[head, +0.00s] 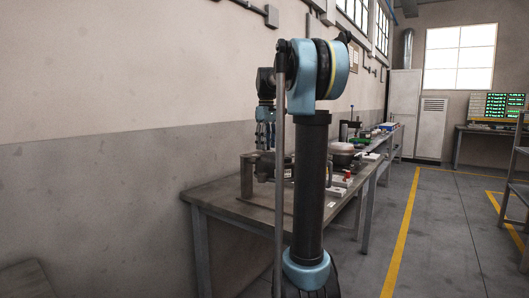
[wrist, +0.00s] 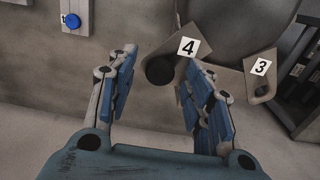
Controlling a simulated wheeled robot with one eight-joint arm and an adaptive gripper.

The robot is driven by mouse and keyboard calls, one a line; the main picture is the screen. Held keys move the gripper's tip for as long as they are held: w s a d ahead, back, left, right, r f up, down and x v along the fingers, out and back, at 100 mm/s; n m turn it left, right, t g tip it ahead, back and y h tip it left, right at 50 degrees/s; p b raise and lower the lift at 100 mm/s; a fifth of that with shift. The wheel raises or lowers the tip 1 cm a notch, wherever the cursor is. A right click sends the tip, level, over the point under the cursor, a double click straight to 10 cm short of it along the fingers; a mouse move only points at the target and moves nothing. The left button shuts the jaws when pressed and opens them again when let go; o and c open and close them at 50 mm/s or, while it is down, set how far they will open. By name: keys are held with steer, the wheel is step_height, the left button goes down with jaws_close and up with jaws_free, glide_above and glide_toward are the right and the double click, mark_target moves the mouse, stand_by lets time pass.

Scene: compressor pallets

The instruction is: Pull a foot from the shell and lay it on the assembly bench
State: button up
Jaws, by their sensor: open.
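The shell (wrist: 230,25) is a rounded grey body at the top of the wrist view, with flat lugs marked 4 and 3. A dark round foot (wrist: 160,70) sits at the lug marked 4. The lug marked 3 (wrist: 260,75) shows a hole. My gripper (wrist: 165,88) is open, with its blue-padded fingers to the left and right of the foot, apart from it as far as I can tell. In the head view my gripper (head: 265,135) is over the assembly bench (head: 225,199), partly hidden by my arm. The shell is mostly hidden there.
In the wrist view a panel with a blue button (wrist: 72,20) is at upper left, and a dark rack (wrist: 300,75) is at right. In the head view a grey bowl-like part (head: 343,150) and small items stand along the bench. The bench's near left corner is bare.

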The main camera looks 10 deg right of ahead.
jaws_close()
steer(key=shift+r, duration=0.1)
steer(key=shift+r, duration=2.9)
